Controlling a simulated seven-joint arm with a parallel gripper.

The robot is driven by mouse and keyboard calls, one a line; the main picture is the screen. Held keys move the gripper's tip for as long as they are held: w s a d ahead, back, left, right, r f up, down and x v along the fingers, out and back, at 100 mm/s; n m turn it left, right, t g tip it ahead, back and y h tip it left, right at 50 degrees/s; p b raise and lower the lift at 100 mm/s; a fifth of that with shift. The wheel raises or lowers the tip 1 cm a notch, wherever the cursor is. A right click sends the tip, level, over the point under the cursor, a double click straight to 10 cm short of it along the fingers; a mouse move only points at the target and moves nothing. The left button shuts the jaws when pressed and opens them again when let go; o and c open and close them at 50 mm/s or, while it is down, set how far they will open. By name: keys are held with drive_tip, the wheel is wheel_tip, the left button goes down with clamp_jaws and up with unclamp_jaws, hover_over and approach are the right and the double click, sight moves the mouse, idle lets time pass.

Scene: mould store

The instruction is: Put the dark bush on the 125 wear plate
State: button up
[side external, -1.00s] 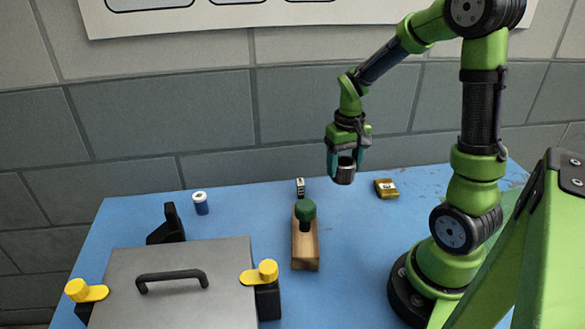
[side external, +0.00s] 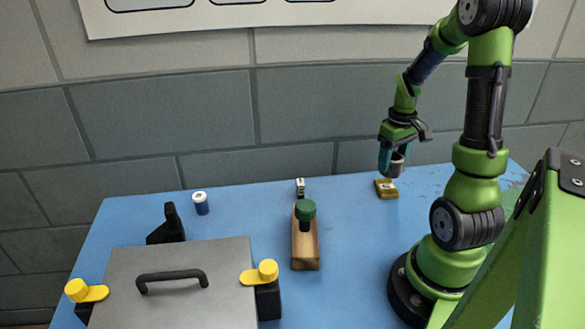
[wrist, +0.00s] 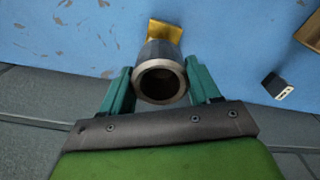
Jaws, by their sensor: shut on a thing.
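My gripper (side external: 391,168) is shut on the dark bush (side external: 397,164), a dark grey hollow cylinder. In the wrist view the bush (wrist: 160,72) sits between the teal fingers of my gripper (wrist: 160,88), its open bore facing the camera. A brass-coloured plate (side external: 386,188), likely the wear plate, lies flat on the table just below the bush. Its marking is too small to read. In the wrist view the plate (wrist: 164,30) shows beyond the bush and is partly hidden by it. The bush appears held above the plate, apart from it.
A small dark block with a white face (side external: 300,186) and a wooden block with a green knob (side external: 305,246) stand left of the plate. A blue-and-white cylinder (side external: 201,204) is farther left, behind a grey lidded box (side external: 175,285). Blue table (side external: 350,215) around the plate is clear.

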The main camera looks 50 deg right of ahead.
sight(390, 172)
drive_tip(key=shift+f, duration=2.3)
drive_tip(key=shift+f, duration=0.15)
drive_tip(key=o, duration=1.4)
wheel_tip(390, 172, up, 12)
drive_tip(key=w+a+r+t, duration=0.2)
drive_tip(key=w+a+r, duration=0.1)
drive_tip(key=a, duration=0.4)
drive_tip(key=w+a+r+t, duration=0.1)
drive_tip(key=w+a+r, duration=0.2)
drive_tip(key=a, duration=0.3)
drive_tip(key=s+a+r+t+y, duration=0.1)
drive_tip(key=a+t, duration=0.1)
drive_tip(key=a, duration=0.6)
drive_tip(key=s+a+r+t+y, duration=0.1)
drive_tip(key=a+r+t, duration=0.1)
drive_tip(key=a, duration=0.6)
drive_tip(key=shift+s, duration=0.3)
